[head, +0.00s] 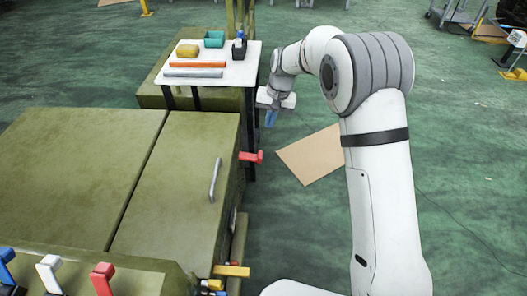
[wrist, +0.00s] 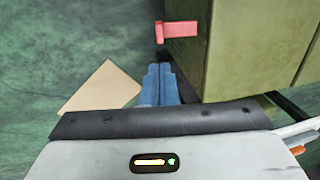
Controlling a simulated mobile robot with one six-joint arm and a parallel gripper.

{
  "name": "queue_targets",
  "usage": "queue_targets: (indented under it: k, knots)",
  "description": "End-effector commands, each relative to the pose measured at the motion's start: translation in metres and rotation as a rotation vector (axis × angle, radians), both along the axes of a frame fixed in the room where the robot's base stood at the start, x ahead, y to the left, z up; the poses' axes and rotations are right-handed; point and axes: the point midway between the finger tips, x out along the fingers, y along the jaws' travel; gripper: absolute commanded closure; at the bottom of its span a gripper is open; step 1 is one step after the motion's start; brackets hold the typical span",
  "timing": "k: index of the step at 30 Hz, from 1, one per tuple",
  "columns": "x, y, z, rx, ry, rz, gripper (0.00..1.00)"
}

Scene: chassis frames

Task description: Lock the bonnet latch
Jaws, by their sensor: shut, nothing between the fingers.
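A red latch (head: 251,156) sticks out from the right side of the green chassis box, near its far corner. It also shows in the wrist view (wrist: 180,30), at the top centre against the green side. The bonnet (head: 175,185) is a flat green panel with a grey bar handle (head: 215,180), and it lies down level with the panel beside it. My gripper (head: 270,120) is beyond the latch and slightly to its right, apart from it. Its blue fingers (wrist: 159,72) are shut together and empty, and point towards the latch's side of the box.
A white table (head: 217,77) with tools and small bins stands beyond the chassis, left of my gripper. Blue, white and red levers (head: 48,270) stand at the near left. A yellow lever (head: 231,271) juts out low. Cardboard (head: 312,155) lies on open green floor.

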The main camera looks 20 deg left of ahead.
Motion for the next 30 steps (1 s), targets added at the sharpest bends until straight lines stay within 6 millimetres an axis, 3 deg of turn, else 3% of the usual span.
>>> queue_targets:
  k: [8, 13, 30]
  knots:
    - [0.0, -0.001, 0.0, 0.0, 0.0, -0.001, 1.0]
    - [0.0, 0.001, -0.011, 0.0, 0.001, -0.002, 1.0]
    - [-0.005, 0.02, -0.119, -0.001, 0.001, -0.003, 1.0]
